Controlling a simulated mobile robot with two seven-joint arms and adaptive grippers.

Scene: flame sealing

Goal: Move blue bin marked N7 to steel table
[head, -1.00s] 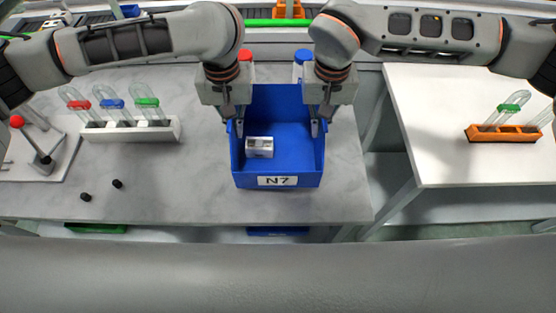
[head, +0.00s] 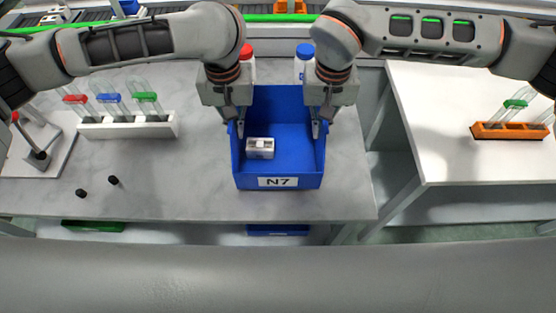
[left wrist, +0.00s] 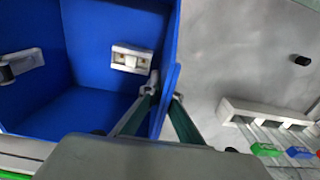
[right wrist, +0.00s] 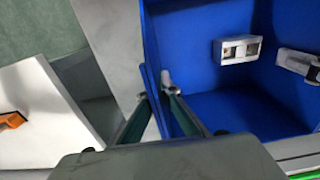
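The blue bin (head: 288,135) with an N7 label (head: 277,182) is upright over the grey marbled table (head: 200,195); I cannot tell whether its base touches the top. A small white box (head: 260,149) lies in it. My left gripper (head: 236,130) is shut on the bin's left wall, one finger inside and one outside, as the left wrist view (left wrist: 165,92) shows. My right gripper (head: 320,130) is shut on the right wall the same way, seen in the right wrist view (right wrist: 156,90). I cannot tell which surface is the steel table.
A white table (head: 440,145) with an orange tube rack (head: 508,131) stands at right across a gap. A white rack (head: 130,128) of capped tubes and two black caps (head: 113,180) are left of the bin. Red-capped (head: 247,50) and blue-capped (head: 305,50) bottles stand behind.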

